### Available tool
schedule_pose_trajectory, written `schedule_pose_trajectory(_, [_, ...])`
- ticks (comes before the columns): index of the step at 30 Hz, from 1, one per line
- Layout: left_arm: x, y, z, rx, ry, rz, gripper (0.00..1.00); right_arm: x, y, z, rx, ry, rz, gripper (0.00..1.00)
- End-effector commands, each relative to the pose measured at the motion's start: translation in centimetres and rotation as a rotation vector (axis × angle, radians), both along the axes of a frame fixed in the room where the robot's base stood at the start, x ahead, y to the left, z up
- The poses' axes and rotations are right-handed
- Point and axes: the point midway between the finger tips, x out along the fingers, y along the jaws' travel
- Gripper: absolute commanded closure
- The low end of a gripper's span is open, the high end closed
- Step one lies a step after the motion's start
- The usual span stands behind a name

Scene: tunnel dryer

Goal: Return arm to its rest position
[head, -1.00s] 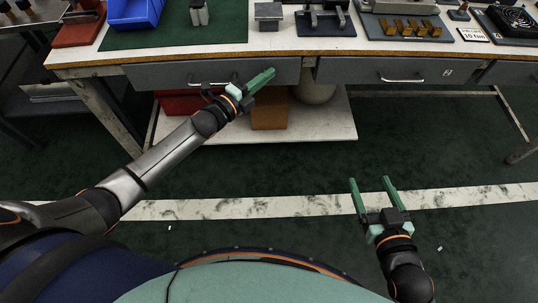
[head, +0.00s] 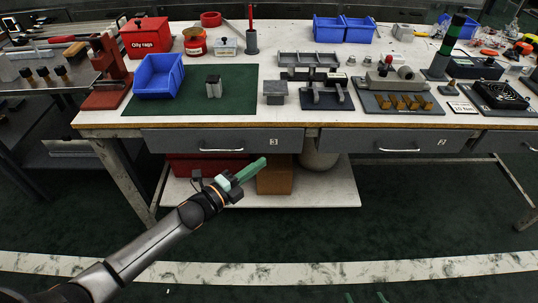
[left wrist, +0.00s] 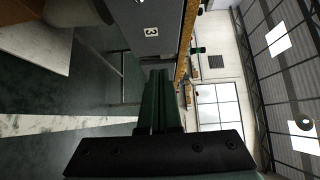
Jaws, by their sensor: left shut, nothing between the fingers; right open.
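My left gripper (head: 254,170) is shut and empty, its green fingers pressed together. In the head view it is in front of the bench, just below the front of the drawer marked 3 (head: 270,142), pointing up and right. The left wrist view shows its closed fingers (left wrist: 158,85) beside the grey drawer front (left wrist: 150,12), apart from it as far as I can tell. Of my right gripper (head: 366,298) only the two green fingertips show at the bottom edge of the head view, spread apart with nothing between them. The rest of the right arm is out of view.
The workbench (head: 300,122) holds a blue bin (head: 158,78), a green mat (head: 225,100) and several fixtures. Below are a white shelf (head: 330,198) and a brown box (head: 275,182). The floor before the bench, with a pale stripe (head: 420,268), is clear.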

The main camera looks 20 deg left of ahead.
Motion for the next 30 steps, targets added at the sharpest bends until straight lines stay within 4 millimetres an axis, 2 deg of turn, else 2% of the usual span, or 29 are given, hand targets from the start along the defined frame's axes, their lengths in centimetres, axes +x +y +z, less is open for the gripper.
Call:
schedule_pose_trajectory(4, [-2.3,1.2,0.0,0.001,0.002,-0.002,1.0,-1.7,0.1,-1.6,0.002,0.092,-0.002,0.2])
schedule_pose_trajectory(7, [-3.2,1.7,0.0,0.0,0.001,-0.002,1.0,-1.5,0.1,-1.4,0.002,0.087,-0.001,0.2])
schedule_pose_trajectory(18, [-4.2,2.2,0.0,-0.001,0.0,-0.002,1.0,-1.5,0.1,-1.3,0.001,0.087,0.0,0.2])
schedule_pose_trajectory(22, [-5.1,1.5,-0.9,-0.076,0.071,0.025,1.0,-1.5,0.1,-1.3,0.001,0.087,0.0,0.2])
schedule_pose_trajectory(26, [-8.3,0.0,-3.8,-0.317,0.307,0.133,1.0,-1.5,0.1,-1.4,0.002,0.087,-0.001,0.2])
schedule_pose_trajectory(30, [-13.7,-1.4,-7.1,-0.664,0.639,0.319,1.0,-1.5,0.1,-1.3,0.0,0.086,-0.001,0.2])
